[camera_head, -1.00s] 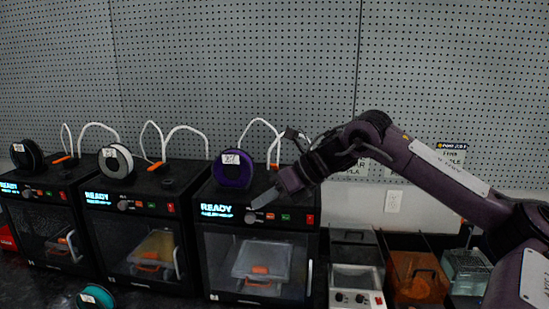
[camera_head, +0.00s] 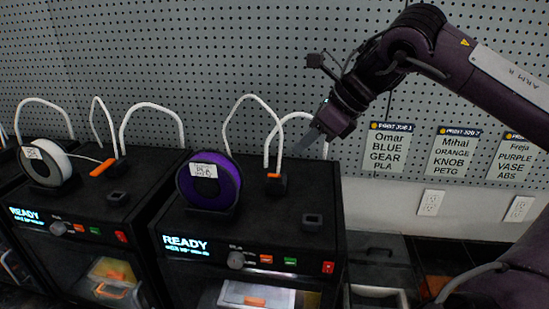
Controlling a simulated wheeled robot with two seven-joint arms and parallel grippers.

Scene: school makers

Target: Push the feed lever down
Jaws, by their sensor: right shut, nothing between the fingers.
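The feed lever (camera_head: 273,175) of the near printer is a small orange piece on a black block, with white tubes rising behind it. It sits on top of the black printer (camera_head: 330,215), right of the purple spool (camera_head: 209,181). My right gripper (camera_head: 300,143) is shut and empty. It appears above and to the right of this lever in the picture, with a visible gap between them. A second orange lever (camera_head: 103,167) lies on the printer to the left, near the white spool (camera_head: 45,163). My left gripper is not in view.
The printer fronts show READY screens, a grey knob (camera_head: 236,260) and coloured buttons. A small black square socket piece (camera_head: 312,221) stands on the near printer's top. Print job cards (camera_head: 389,148) hang on the pegboard. Dark bins (camera_head: 380,250) stand at the right.

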